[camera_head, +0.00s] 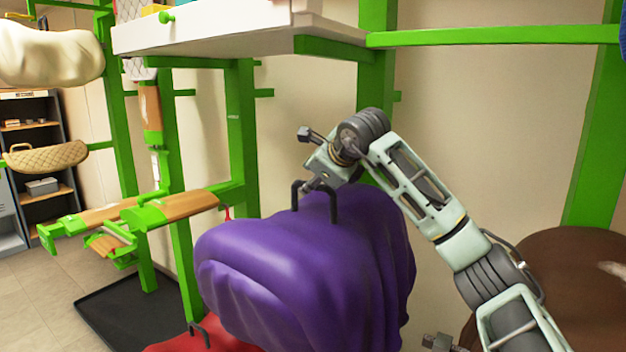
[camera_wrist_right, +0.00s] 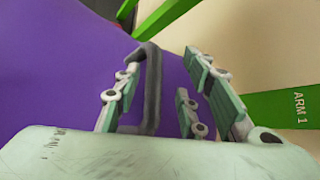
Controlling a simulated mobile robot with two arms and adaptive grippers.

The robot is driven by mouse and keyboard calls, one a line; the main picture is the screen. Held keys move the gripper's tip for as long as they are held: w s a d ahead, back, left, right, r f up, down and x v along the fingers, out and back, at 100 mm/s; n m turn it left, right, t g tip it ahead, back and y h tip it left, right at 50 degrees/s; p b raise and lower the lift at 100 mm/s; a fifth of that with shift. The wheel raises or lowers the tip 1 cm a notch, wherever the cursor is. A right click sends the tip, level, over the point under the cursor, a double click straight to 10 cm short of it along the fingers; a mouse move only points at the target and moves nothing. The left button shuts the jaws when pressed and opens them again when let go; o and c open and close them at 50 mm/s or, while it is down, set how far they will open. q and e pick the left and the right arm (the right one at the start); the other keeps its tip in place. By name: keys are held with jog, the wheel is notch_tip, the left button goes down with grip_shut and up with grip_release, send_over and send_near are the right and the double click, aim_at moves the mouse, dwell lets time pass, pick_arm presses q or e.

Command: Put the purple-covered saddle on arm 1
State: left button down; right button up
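The purple-covered saddle (camera_head: 290,260) is in the lower middle of the head view and fills much of the right wrist view (camera_wrist_right: 50,60). A dark loop handle (camera_wrist_right: 151,90) stands up from its top. My right gripper (camera_head: 320,183) is at this handle. In the right wrist view its fingers (camera_wrist_right: 163,95) are spread apart with the handle between them, nearer the left finger. A green bar marked ARM 1 (camera_wrist_right: 285,108) shows at the right there, beyond the purple cover. I cannot match it surely to a bar in the head view. My left gripper is not in view.
A white shelf (camera_head: 230,30) hangs above on the green frame (camera_head: 245,120). A wood-padded rack arm (camera_head: 175,207) juts out at left. A red cover (camera_head: 200,341) is below, a brown rounded thing (camera_head: 560,285) at right. Beige (camera_head: 50,55) and quilted (camera_head: 45,155) saddles are far left.

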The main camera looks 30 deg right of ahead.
jog(key=shift+f, duration=0.35)
jog(key=v, duration=1.2)
jog(key=shift+r, duration=0.3)
